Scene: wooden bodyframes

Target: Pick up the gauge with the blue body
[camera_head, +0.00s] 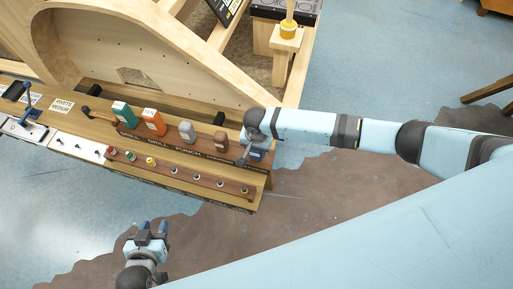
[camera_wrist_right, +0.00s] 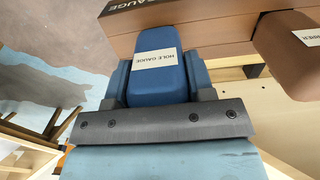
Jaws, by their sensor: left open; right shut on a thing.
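The gauge with the blue body (camera_wrist_right: 158,84) has a white label reading "HOLE GAUGE" and fills the middle of the right wrist view. My right gripper (camera_wrist_right: 158,75) is shut on it, with one blue finger on each side. The gauge is at the edge of the brown wooden rack; I cannot tell whether it still touches it. In the head view the gauge (camera_head: 258,155) shows partly under my right gripper (camera_head: 247,152), at the right end of the rack. My left gripper (camera_head: 150,232) is open and empty, in front of the rack over the floor.
The wooden rack (camera_head: 190,168) holds a brown gauge (camera_head: 221,140), a grey one (camera_head: 187,131), an orange one (camera_head: 153,122) and a green one (camera_head: 123,113). A row of small coloured pieces lies along its front ledge. A curved wooden frame (camera_head: 150,50) stands behind.

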